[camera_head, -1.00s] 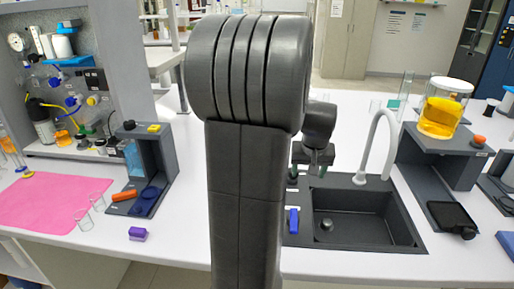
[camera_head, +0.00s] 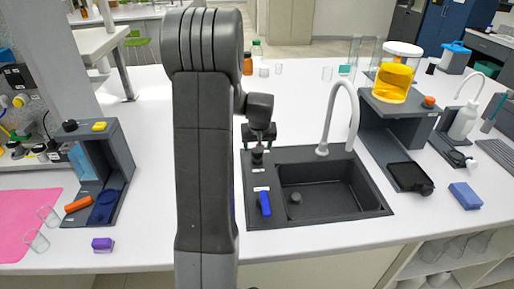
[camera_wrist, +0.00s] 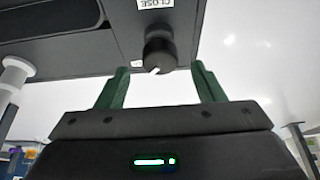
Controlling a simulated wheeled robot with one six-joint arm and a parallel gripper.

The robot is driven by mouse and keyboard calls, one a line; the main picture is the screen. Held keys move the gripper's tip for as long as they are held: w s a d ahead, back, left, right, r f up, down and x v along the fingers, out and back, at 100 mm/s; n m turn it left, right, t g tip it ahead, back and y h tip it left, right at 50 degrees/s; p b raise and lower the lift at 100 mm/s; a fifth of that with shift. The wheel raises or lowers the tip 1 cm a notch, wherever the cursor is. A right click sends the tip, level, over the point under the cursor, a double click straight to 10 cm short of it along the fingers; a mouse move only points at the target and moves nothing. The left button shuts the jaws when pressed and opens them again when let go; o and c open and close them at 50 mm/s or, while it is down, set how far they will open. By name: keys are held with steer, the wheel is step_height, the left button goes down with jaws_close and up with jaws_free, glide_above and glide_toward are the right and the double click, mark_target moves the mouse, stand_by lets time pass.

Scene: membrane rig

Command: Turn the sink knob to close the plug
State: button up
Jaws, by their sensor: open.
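The dark grey sink (camera_head: 378,207) is set in the white bench, with a round grey plug (camera_head: 296,198) in its basin. A dark knob (camera_head: 257,156) stands on the sink's back left; in the wrist view the knob (camera_wrist: 158,44) has a white pointer mark and a "CLOSE" label (camera_wrist: 154,4) beside it. My gripper (camera_head: 259,137) is at the knob, above it in the head view. In the wrist view its two green fingers (camera_wrist: 160,72) are apart, with the knob between and just beyond the tips. I see no finger touching it.
A white faucet (camera_head: 352,115) rises behind the basin. A blue handle (camera_head: 265,203) is on the sink's left strip. A grey stand (camera_head: 398,110) with a yellow-filled vessel (camera_head: 393,83) is at right.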

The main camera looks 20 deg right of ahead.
steer(key=shift+x, duration=1.65)
steer(key=shift+c, duration=0.4)
steer(key=c, duration=0.9)
